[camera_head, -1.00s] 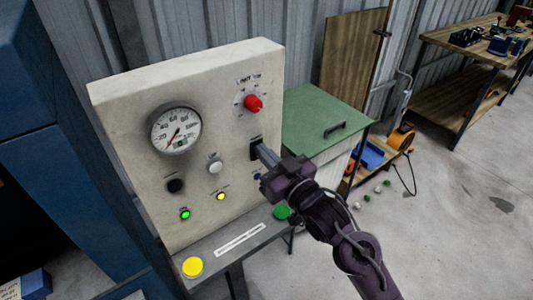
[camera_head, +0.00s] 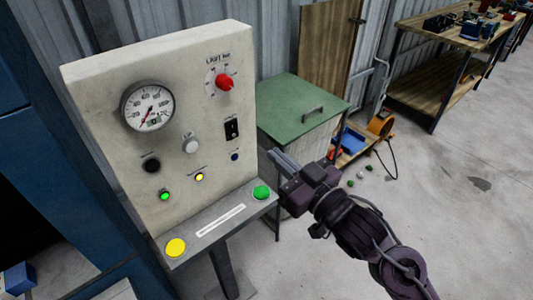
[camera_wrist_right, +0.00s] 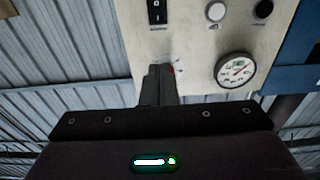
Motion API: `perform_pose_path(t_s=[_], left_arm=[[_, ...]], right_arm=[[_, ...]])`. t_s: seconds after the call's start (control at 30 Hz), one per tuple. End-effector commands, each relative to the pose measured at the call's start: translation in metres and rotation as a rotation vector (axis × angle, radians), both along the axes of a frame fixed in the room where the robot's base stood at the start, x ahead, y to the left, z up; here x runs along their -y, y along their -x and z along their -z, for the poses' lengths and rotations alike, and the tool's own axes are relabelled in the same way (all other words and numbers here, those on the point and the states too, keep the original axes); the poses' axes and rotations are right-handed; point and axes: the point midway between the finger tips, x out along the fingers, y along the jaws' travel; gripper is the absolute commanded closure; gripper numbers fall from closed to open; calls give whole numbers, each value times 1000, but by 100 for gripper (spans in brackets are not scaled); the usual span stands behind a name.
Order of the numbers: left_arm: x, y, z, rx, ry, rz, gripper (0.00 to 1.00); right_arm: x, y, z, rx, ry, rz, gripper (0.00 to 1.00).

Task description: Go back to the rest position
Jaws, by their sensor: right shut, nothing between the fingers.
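My right gripper (camera_head: 277,158) is shut and empty. In the head view it is held in the air at the right edge of the control panel (camera_head: 90,100), apart from the panel face, above and right of the green button. In the right wrist view its closed fingers (camera_wrist_right: 158,84) point toward the panel (camera_wrist_right: 190,50), which appears upside down. The panel carries a black rocker switch (camera_head: 232,128), a red knob (camera_head: 225,82), a gauge (camera_head: 148,106), and lit green (camera_head: 165,196) and yellow (camera_head: 199,177) lamps. My left gripper is not in view.
A shelf below the panel holds a yellow button (camera_head: 175,247) and a green button (camera_head: 261,192). A green-topped cabinet (camera_head: 290,105) stands behind my right gripper. A blue machine (camera_head: 40,160) is on the left, a workbench (camera_head: 430,85) at the back right. The floor at right is open.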

Motion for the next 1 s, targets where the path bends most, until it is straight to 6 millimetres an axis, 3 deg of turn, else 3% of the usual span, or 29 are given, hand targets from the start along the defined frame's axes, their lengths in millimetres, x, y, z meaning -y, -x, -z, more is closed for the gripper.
perform_pose_path(t_s=[0.27, 0.67, 0.77, 0.83, 0.97, 1.0], left_arm=[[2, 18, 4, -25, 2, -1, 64], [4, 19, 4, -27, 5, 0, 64], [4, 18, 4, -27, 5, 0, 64], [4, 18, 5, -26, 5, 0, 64], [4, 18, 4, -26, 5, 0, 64], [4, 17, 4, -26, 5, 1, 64]], right_arm=[[5, 8, -2, 0, 0, -1, 100], [6, 5, 2, -5, 1, 3, 100], [12, -5, 23, -42, 12, 28, 100], [21, -18, 54, -92, 29, 62, 100], [47, -42, 141, -229, 78, 144, 100], [55, -46, 171, -275, 96, 170, 100]])
